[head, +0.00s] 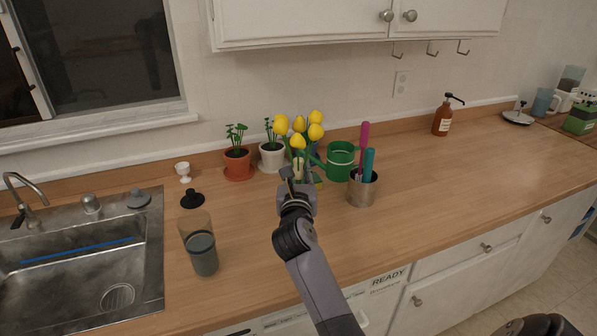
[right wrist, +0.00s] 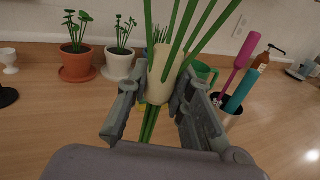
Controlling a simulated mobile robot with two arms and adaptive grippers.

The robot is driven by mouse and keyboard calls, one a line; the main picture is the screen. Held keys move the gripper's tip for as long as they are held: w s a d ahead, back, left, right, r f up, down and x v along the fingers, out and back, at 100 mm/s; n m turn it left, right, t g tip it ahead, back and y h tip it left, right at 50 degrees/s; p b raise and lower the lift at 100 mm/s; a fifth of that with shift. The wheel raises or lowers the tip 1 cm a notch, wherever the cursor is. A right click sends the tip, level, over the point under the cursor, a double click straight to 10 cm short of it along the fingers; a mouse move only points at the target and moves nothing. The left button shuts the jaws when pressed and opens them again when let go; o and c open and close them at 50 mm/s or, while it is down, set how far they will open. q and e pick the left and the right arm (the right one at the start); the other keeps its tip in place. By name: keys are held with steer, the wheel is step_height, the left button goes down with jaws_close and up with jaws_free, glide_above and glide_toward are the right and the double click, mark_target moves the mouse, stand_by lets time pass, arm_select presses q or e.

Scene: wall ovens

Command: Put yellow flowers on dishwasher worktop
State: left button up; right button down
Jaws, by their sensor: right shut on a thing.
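The yellow flowers (head: 299,128) are a bunch of several tulip-like heads on green stems, upright above the wooden worktop (head: 440,180). A cream wrap (right wrist: 163,75) binds the stems. My right gripper (head: 297,183) is shut on this wrapped part; in the right wrist view its fingers (right wrist: 158,90) press on both sides of it. The heads are out of the right wrist view. The stem ends are partly hidden, so I cannot tell whether they touch the worktop. A white appliance front marked READY (head: 387,276) shows under the worktop's front edge. My left gripper is not in view.
Close by stand a terracotta pot (head: 238,164), a white pot (head: 271,156), a green watering can (head: 341,160) and a metal holder (head: 361,188) with coloured utensils. A tumbler (head: 203,252) stands left, by the sink (head: 80,265).

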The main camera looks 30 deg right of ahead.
steer(key=shift+f, duration=0.2)
steer(key=c, duration=1.4)
jaws_free()
steer(key=shift+r, duration=0.1)
steer(key=shift+r, duration=0.25)
steer(key=b+v, duration=0.2)
steer(key=v, duration=1)
steer(key=shift+f+b, duration=0.1)
steer(key=shift+b, duration=0.2)
